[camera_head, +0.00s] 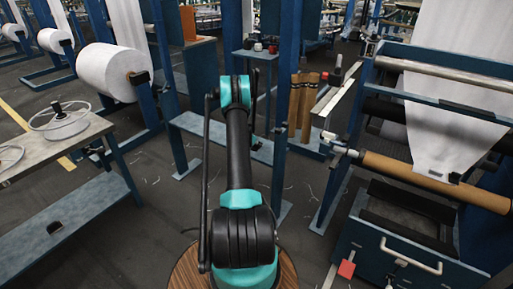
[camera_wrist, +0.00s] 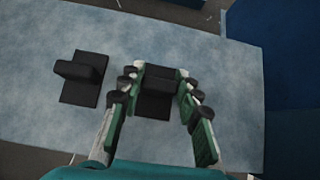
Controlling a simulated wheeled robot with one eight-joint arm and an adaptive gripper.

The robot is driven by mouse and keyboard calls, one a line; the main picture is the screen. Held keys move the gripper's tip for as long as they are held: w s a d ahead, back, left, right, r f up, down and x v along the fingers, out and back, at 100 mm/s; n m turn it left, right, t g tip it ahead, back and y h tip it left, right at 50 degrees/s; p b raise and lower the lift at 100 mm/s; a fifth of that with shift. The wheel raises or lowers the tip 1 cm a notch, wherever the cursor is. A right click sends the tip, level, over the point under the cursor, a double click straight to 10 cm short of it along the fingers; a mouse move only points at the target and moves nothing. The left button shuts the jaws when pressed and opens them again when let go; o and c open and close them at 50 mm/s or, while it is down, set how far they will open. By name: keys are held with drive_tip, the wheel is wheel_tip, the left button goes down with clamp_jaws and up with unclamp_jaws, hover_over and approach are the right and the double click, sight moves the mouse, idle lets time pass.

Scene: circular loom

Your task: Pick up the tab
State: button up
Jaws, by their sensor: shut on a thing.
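In the wrist view, a black tab (camera_wrist: 158,92) with a raised upright part and a flat base is on a mottled blue-grey surface (camera_wrist: 225,90). My gripper (camera_wrist: 160,76), with green and white fingers and dark pads, is around this tab and shut on it. The tab's base appears to be on or close to the surface; I cannot tell whether it is lifted. A second black tab (camera_wrist: 82,78) of similar shape stands to the left, apart from the fingers. In the head view, my arm hides my gripper.
In the head view, a low blue shelf (camera_head: 205,128) extends behind my arm, between blue posts (camera_head: 287,90). A small shelf with little objects (camera_head: 258,47) is above. A bench (camera_head: 40,160) with reels is left, a loom frame (camera_head: 440,130) right. Dark floor is open between.

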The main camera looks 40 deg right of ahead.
drive_tip(key=shift+r, duration=0.15)
wheel_tip(320, 180, up, 20)
idle(0.7)
